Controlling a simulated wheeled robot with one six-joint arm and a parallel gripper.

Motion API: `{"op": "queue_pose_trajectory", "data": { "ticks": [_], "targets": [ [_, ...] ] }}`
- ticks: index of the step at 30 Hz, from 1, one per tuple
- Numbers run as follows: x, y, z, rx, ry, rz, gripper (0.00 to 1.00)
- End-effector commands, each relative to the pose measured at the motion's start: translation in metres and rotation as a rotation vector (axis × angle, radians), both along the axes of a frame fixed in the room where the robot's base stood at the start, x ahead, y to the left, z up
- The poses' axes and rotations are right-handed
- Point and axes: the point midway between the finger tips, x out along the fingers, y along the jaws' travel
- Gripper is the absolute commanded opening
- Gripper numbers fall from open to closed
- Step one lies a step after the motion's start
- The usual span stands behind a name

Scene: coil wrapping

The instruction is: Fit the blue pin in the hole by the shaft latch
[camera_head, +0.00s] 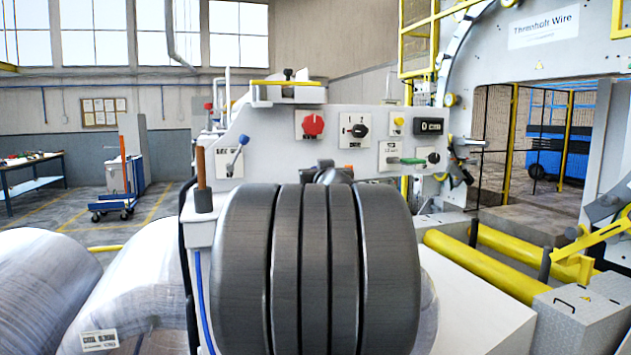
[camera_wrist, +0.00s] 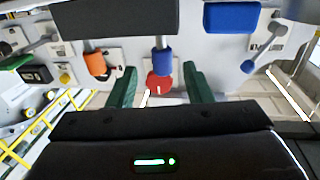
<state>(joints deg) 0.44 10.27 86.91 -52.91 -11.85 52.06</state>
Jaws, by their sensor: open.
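The blue pin (camera_wrist: 163,62) shows in the wrist view as a short blue cylinder with a grey rod at its upper end. My gripper (camera_wrist: 160,70) is open, with one green finger on each side of the blue cylinder and gaps showing between. I cannot tell its depth relative to the fingertips. An orange cylinder (camera_wrist: 95,64) on a grey rod is to its left.
The control panel (camera_head: 270,155) carries a red knob (camera_head: 313,124) and a blue-tipped lever (camera_head: 237,155). An orange handle (camera_head: 201,170) stands in a grey socket to the left. Wrapped coils (camera_head: 140,290) lie at lower left; yellow rollers (camera_head: 490,262) are at right.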

Motion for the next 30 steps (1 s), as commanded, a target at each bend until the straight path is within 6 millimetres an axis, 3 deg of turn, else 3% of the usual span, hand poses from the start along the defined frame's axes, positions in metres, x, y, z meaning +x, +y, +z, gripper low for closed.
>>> {"op": "queue_pose_trajectory", "data": {
  "ticks": [7,17,24,30],
  "targets": [
    [0.035,0.009,0.0,-0.001,0.002,0.001,0.46],
    [0.042,0.01,0.001,0.0,0.001,0.001,0.46],
    [0.042,0.01,0.001,0.0,0.001,0.001,0.03],
    [0.041,0.01,0.001,0.0,0.0,0.001,0.0]
  ]
}}
